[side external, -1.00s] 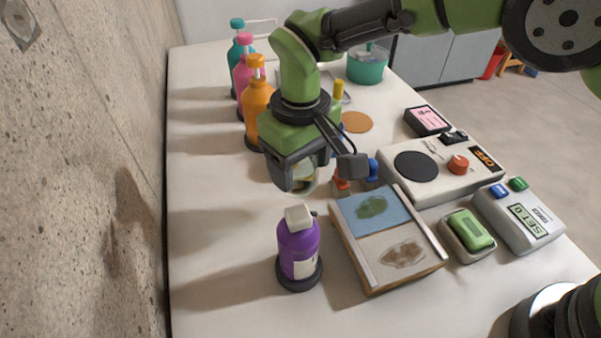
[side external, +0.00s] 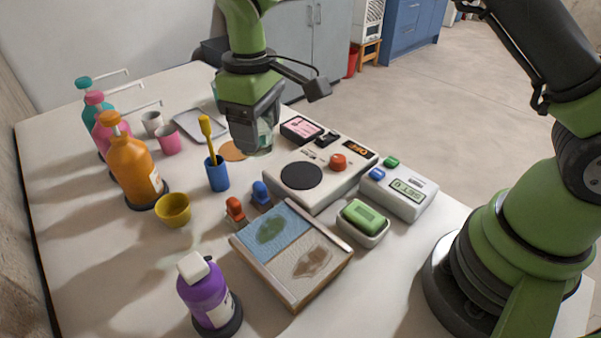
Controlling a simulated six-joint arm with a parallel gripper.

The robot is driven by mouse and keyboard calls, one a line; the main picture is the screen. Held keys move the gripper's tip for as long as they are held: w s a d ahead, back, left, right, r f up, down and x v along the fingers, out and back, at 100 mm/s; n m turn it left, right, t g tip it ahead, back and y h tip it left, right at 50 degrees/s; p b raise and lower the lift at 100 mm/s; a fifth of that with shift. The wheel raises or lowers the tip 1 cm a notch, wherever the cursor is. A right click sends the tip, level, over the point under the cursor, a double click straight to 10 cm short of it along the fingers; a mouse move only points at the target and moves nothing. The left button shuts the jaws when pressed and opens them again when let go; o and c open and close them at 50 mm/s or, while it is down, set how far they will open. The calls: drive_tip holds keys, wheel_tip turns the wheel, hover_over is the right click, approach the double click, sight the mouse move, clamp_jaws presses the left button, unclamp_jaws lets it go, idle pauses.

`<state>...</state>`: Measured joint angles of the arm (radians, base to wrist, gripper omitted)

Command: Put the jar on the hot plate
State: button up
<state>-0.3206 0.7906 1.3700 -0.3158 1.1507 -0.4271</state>
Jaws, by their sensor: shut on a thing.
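A clear glass jar (side external: 260,142) is held upright between the jaws of my gripper (side external: 256,140); the jaws hide its upper part. The hot plate (side external: 335,182) is a white box with a round black plate (side external: 301,176), a red knob (side external: 338,161) and an "OFF" label. My gripper is shut on the jar beyond the hot plate's far left corner, up and left of the black plate in the picture. The jar overlaps the right edge of an orange disc (side external: 231,150) in view. I cannot tell its exact height. The black plate is bare.
Left of the hot plate stand a blue cup with a yellow brush (side external: 217,175) and red and blue pieces (side external: 261,193). In front are a wooden tray (side external: 330,262), green soap dish (side external: 364,222) and display box (side external: 400,192). A pink-labelled black box (side external: 301,130) lies behind.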

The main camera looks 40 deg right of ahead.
drive_tip(key=s+d+r, duration=0.1)
drive_tip(key=s+d, duration=0.1)
drive_tip(key=d, duration=0.5)
drive_tip(key=f, duration=0.5)
drive_tip(key=shift+s+d, duration=0.15)
drive_tip(key=shift+d, duration=0.25)
drive_tip(key=shift+f, duration=2.3)
drive_tip(key=shift+f, duration=0.2)
drive_tip(key=o, duration=1.1)
drive_tip(key=shift+c, duration=0.2)
drive_tip(key=shift+r, duration=0.1)
